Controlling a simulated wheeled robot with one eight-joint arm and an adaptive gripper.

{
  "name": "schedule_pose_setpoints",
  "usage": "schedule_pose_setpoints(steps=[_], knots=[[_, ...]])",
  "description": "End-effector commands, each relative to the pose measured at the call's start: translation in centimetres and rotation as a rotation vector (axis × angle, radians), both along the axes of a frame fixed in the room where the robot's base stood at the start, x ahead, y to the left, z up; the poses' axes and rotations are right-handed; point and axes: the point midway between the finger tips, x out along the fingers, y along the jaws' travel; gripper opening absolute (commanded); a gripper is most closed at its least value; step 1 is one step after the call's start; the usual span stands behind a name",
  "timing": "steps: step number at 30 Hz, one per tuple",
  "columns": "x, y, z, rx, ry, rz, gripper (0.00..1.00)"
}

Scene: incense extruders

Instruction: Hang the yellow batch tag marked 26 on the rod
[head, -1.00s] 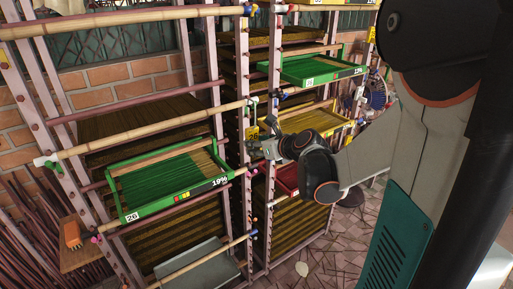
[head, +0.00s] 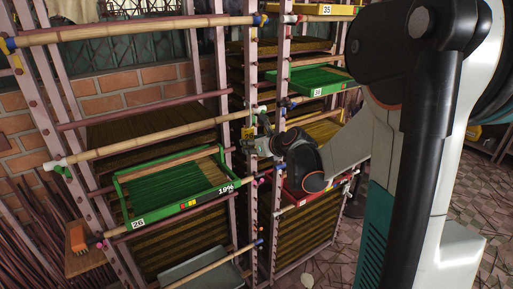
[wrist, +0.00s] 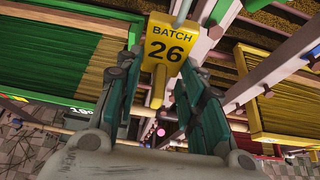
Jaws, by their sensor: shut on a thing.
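The yellow batch tag (wrist: 164,45), marked "BATCH 26", is held upright between the fingers of my gripper (wrist: 161,68) in the wrist view. A yellow stem runs down from it between the fingers. In the head view my gripper (head: 254,142) is at the rack posts, and the small yellow tag (head: 249,132) shows beside it.
Pink rack posts (head: 276,190) stand close around my gripper. A green tray (head: 310,88) is on the right rack, with a red tray (head: 308,193) lower down. Another bamboo rod (head: 140,30) crosses higher up. Open tiled floor (head: 455,215) lies at the right.

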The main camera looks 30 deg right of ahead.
Motion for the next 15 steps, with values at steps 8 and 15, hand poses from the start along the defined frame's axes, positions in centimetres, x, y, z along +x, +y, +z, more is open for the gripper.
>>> schedule_pose_setpoints(steps=[8, 15], knots=[[0.8, 0.0, -1.4, 0.000, 0.000, 0.000, 0.16], [0.8, 0.0, -2.3, 0.000, 0.000, 0.000, 0.16]])
